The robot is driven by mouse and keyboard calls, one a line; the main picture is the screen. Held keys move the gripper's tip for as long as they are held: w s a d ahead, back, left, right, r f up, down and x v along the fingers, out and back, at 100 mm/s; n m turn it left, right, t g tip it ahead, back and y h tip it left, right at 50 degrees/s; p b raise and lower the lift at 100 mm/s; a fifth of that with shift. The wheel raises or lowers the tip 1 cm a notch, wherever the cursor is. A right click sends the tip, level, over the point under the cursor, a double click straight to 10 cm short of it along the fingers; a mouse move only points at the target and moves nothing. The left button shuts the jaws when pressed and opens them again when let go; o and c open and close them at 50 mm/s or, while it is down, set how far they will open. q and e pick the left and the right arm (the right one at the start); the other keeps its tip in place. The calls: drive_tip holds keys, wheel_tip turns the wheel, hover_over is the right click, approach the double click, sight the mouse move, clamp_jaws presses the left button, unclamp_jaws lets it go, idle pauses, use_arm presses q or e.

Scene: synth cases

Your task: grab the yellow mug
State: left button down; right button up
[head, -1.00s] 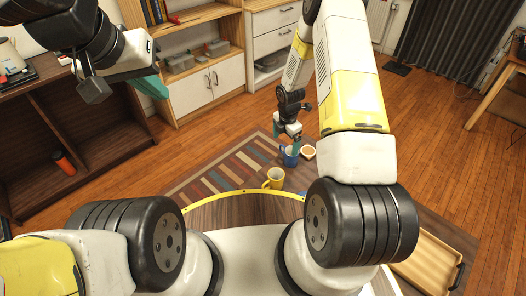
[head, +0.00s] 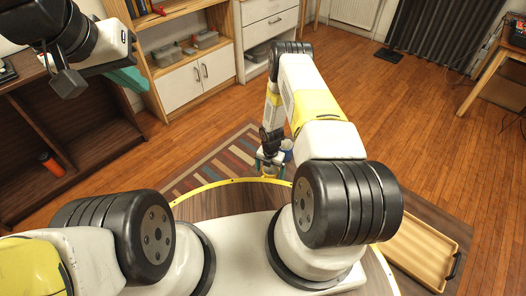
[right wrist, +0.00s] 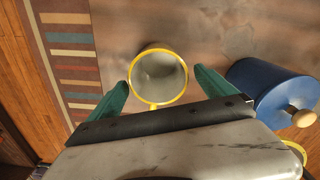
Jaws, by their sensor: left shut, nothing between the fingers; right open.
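The yellow mug (right wrist: 176,97) stands with its open mouth facing up in the right wrist view; its inside looks pale and empty. My right gripper (right wrist: 160,88) is open, one green finger on each side of the mug, with gaps between. In the head view my right gripper (head: 268,158) is low over the table and mostly covers the mug (head: 268,172). My left gripper (head: 130,79) is shut and empty, raised at the upper left, far from the mug.
A blue lidded pot (right wrist: 262,82) with a wooden knob stands close to the right finger. A striped mat (right wrist: 68,52) lies to the left. A wooden tray (head: 420,252) is at the lower right.

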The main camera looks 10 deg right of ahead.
drive_tip(key=shift+f, duration=0.35)
drive_tip(key=shift+r, duration=0.1)
drive_tip(key=c, duration=1.8)
drive_tip(key=shift+o, duration=0.2)
